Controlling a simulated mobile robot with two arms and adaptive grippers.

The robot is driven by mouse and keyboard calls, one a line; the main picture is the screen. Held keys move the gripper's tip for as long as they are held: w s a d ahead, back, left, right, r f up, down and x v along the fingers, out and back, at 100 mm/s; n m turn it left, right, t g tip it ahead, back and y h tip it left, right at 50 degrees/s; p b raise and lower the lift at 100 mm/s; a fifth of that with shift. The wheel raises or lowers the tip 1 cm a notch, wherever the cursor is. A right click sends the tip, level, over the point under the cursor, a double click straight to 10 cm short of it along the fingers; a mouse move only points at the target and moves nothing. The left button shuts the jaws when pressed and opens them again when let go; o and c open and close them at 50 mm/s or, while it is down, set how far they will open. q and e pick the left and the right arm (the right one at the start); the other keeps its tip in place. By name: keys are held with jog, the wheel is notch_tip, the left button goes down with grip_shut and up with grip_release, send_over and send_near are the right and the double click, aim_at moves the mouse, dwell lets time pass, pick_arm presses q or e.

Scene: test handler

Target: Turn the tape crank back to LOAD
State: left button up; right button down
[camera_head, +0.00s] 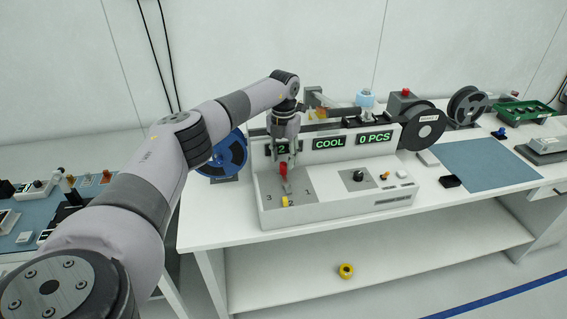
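The grey test handler (335,206) stands on the white bench, with lit displays reading "COOL" and "0 PCS". A black knob (357,175) is on the panel further right. I cannot make out a LOAD mark or tell which part is the tape crank. My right gripper is out of view.
A blue reel (224,155) stands left of the handler, partly behind my arm. Dark reels (423,128) stand at its right. A blue mat (485,164) lies further right.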

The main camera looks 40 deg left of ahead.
pick_arm(q)
notch_tip(320, 180, up, 9)
dwell(0.8)
